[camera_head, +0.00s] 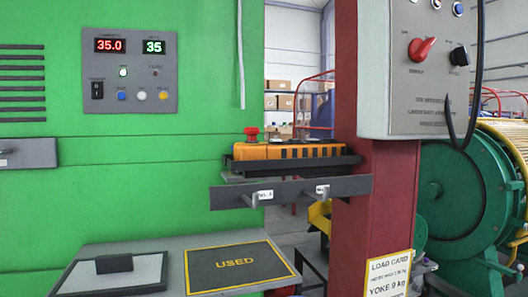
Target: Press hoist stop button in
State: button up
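An orange hoist pendant (285,151) lies on its side in a black cradle (240,164) in the middle of the view. A red mushroom-shaped stop button (251,132) stands up at the pendant's left end. A small stem shows under its head, but I cannot tell whether it is in or out. Other dark buttons on the pendant's top are too small to make out. My gripper is not in view, and nothing touches the red button.
A grey bracket with labelled hooks (222,198) is below the cradle. A red column (365,215) and a grey control box (415,105) with a hanging black cable stand at right. A green wall (150,190) is behind. A grey table with a "USED" mat (225,283) is in front.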

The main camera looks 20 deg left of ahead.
aim_at(252, 133)
jog(key=u, duration=1)
jog(key=k+j, duration=0.15)
jog(key=z, duration=0.05)
